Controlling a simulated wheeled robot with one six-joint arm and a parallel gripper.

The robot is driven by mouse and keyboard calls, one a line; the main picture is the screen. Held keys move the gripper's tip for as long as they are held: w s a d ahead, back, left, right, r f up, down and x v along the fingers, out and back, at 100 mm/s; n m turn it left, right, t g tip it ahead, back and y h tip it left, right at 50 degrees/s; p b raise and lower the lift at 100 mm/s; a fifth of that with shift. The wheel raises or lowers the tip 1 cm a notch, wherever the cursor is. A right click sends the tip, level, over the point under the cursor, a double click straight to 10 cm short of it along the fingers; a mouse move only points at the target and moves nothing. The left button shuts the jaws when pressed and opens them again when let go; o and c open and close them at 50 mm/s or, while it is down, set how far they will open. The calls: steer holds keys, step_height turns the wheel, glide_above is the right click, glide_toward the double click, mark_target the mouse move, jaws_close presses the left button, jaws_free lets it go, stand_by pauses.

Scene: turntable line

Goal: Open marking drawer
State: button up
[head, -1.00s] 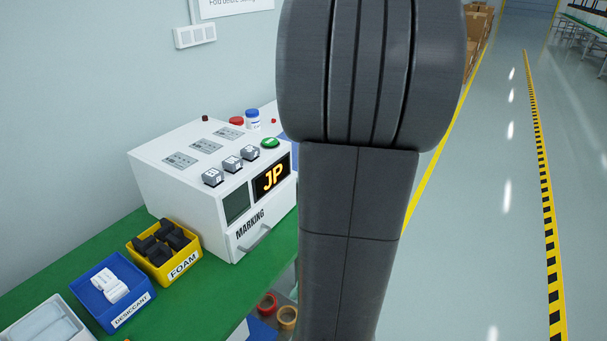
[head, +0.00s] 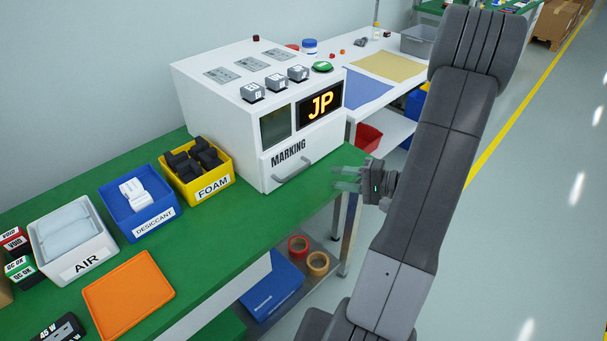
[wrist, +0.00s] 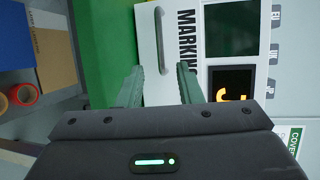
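The marking drawer (head: 300,160) is the lower front of a white machine (head: 215,100) with a lit "JP" display, and it looks shut. Its grey bar handle (head: 292,171) crosses the front below the word MARKING. My gripper (head: 346,180) is to the right of the handle, apart from it, over the green bench's edge. In the wrist view the handle (wrist: 162,42) stands upright in the picture, ahead of my gripper (wrist: 162,75). The two green fingers are spread apart with nothing between them.
On the green bench (head: 215,232) stand a yellow FOAM bin (head: 213,187), a blue DESICCANT bin (head: 153,222), a white AIR bin (head: 83,262) and an orange tray (head: 128,296). Tape rolls (head: 317,263) lie on the shelf below. The aisle at right is clear.

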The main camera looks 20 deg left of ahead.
mark_target(298, 173)
steer(key=a, duration=0.3)
steer(key=a+f, duration=0.1)
steer(key=a, duration=0.3)
steer(key=a+f, duration=0.1)
steer(key=a, duration=0.3)
steer(key=shift+a+f+p, duration=0.1)
steer(key=shift+a+p, duration=0.05)
steer(key=shift+p, duration=0.25)
jaws_close()
